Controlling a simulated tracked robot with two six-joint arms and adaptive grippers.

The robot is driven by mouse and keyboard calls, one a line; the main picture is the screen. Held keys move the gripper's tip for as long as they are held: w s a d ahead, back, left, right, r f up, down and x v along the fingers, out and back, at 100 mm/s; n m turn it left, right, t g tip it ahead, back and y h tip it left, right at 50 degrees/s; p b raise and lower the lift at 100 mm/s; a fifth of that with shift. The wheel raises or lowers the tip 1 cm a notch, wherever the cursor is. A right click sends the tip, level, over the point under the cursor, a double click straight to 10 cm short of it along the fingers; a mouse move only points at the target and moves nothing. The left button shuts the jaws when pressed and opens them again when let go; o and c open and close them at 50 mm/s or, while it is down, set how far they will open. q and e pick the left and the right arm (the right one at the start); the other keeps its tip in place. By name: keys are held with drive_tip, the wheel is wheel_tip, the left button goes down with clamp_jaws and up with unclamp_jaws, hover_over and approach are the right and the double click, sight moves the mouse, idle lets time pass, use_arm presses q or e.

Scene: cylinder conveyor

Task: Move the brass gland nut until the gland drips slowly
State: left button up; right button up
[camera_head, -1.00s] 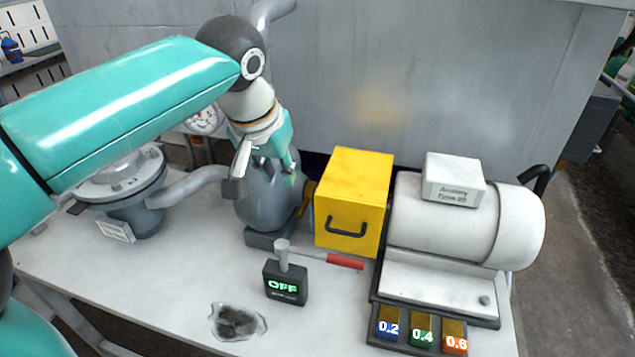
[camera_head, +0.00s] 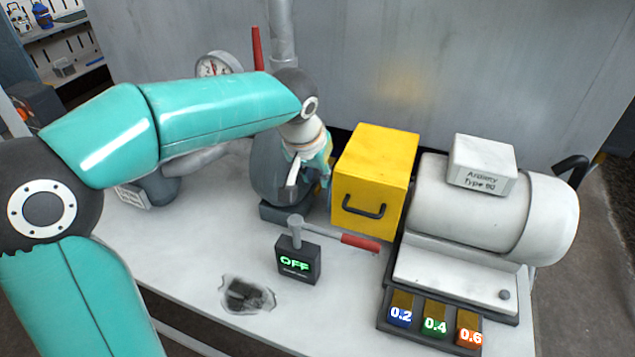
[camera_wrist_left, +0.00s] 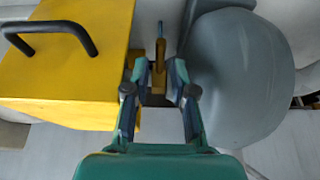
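My left gripper (camera_head: 312,168) points down into the gap between the rounded grey pump casing (camera_head: 272,177) and the yellow box (camera_head: 375,165). In the left wrist view its two fingers (camera_wrist_left: 159,72) are apart, on either side of a small brass-coloured part (camera_wrist_left: 158,82), which looks like the gland nut with a narrow shaft or stud beyond it. I cannot tell whether the fingers touch it. The nut is hidden behind the gripper in the head view. No drip can be made out. My right gripper is out of view.
The white motor (camera_head: 480,210) stands right of the box. A gauge (camera_head: 216,65) stands behind my arm.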

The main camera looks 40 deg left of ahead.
sight(319, 186)
use_arm(q)
drive_tip(key=shift+x, duration=1.7)
clamp_jaws()
